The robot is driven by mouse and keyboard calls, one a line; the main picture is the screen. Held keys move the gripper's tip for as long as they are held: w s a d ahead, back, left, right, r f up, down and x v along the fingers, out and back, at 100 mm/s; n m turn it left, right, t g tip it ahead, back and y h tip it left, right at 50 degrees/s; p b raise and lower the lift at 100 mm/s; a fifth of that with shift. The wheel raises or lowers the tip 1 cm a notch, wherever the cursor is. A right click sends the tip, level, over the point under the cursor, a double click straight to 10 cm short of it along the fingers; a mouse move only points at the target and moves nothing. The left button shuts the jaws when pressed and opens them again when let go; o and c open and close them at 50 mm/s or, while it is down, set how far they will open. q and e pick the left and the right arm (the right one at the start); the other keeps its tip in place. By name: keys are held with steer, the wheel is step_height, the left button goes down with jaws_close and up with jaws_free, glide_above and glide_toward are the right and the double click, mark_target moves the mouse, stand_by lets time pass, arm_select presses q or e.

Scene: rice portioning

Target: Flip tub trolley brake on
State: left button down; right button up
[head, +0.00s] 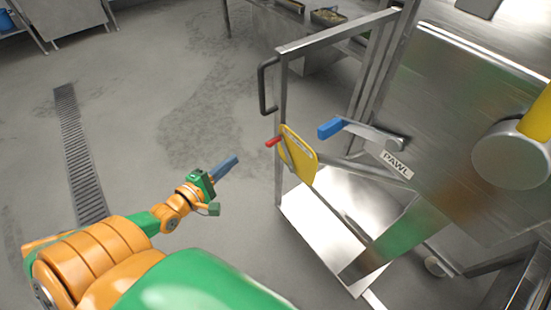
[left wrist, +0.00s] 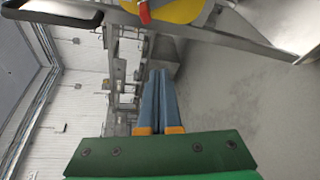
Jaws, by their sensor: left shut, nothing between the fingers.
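The metal trolley (head: 283,115) stands right of centre in the head view. A yellow plate (head: 300,158) with a short red lever (head: 273,142) is mounted on its side frame; the lever points left. The red lever (left wrist: 145,12) and yellow plate (left wrist: 178,10) also show at the top of the left wrist view, cut off by the edge. My left gripper (head: 234,161) is shut and empty, left of the lever and apart from it. Its blue-grey fingers (left wrist: 160,75) lie together in the wrist view. My right gripper is not in view.
A blue-handled lever (head: 330,128) beside a "PAWL" label (head: 397,165) sits right of the yellow plate. A black handle (head: 266,87) juts left from the trolley frame. A large metal tub (head: 450,110) fills the right. Open floor (head: 150,110) lies left, with a drain grate (head: 77,150).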

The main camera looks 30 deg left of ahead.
arm_select(q)
steer(key=shift+w+d+r+n, duration=0.15)
steer(key=shift+w+r+n, duration=0.05)
steer(key=shift+r+n, duration=0.35)
steer(key=shift+w+t, duration=0.1)
steer(key=shift+t, duration=0.2)
steer(key=w+f+b, duration=0.2)
steer(key=w+b, duration=0.2)
steer(key=w, duration=0.6)
steer(key=d+p, duration=0.1)
steer(key=s+d+r+p, duration=0.1)
steer(key=d+p, duration=0.1)
steer(key=d+r+p, duration=0.1)
steer(key=shift+s+d+r, duration=0.1)
steer(key=shift+s+d, duration=0.05)
steer(key=shift+s, duration=0.2)
steer(key=shift+r+p, duration=0.1)
steer(key=shift+p, duration=0.2)
